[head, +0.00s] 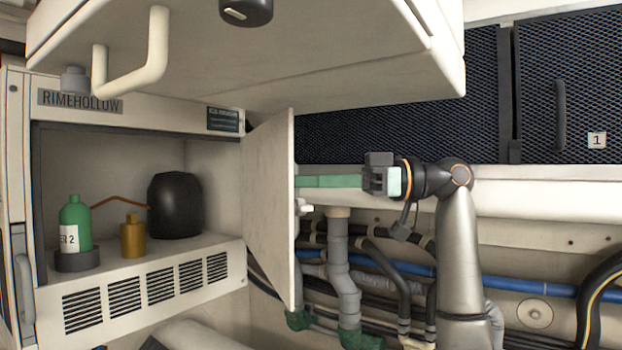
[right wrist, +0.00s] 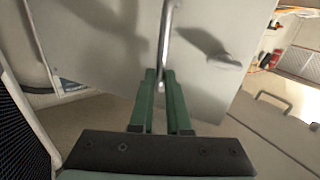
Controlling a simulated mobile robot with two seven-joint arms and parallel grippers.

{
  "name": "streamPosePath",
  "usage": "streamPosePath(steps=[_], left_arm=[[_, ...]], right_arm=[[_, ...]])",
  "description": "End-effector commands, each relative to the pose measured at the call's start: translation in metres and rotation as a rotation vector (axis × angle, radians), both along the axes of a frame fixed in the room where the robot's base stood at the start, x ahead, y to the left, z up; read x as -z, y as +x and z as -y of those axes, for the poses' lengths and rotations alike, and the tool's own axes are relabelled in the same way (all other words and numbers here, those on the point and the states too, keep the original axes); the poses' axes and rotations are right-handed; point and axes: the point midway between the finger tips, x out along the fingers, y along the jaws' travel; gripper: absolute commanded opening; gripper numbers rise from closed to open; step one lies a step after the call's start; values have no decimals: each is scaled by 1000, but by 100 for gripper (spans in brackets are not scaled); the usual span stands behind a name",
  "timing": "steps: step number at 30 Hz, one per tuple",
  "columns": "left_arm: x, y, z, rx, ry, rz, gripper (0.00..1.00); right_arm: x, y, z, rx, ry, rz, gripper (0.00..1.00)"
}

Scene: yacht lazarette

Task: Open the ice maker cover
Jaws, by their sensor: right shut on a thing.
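The ice maker (head: 80,101), a pale cabinet labelled RIMEHOLLOW, stands at the left in the head view. Its flat pale cover (head: 268,205) stands swung out at the right side of the opening, and the inside shows. My right gripper (head: 302,182), with green fingers, is on the right of the cover, at its outer face. In the right wrist view, the fingers (right wrist: 160,75) are shut on the cover's metal bar handle (right wrist: 166,40), against the cover's face (right wrist: 110,60). In the head view the handle is mostly hidden by the cover and fingers. My left gripper is not in view.
Inside are a green bottle (head: 75,225), a brass cylinder (head: 132,238) and a black rounded vessel (head: 175,205). A white overhead cabinet (head: 280,55) with a handle hangs close above. Grey pipes (head: 342,260) and blue hoses (head: 525,283) run along the wall at right.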

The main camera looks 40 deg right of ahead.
Motion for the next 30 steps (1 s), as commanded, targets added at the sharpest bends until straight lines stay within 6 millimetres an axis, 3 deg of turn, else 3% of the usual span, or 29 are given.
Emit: streamPosePath(steps=[5,6,13,30], left_arm=[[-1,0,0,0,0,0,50],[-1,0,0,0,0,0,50],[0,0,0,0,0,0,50],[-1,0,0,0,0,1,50]], right_arm=[[-2,6,5,24,16,-1,0],[-2,7,5,25,16,-1,19],[-1,7,4,23,12,-3,45],[-1,7,0,17,10,-1,45]])
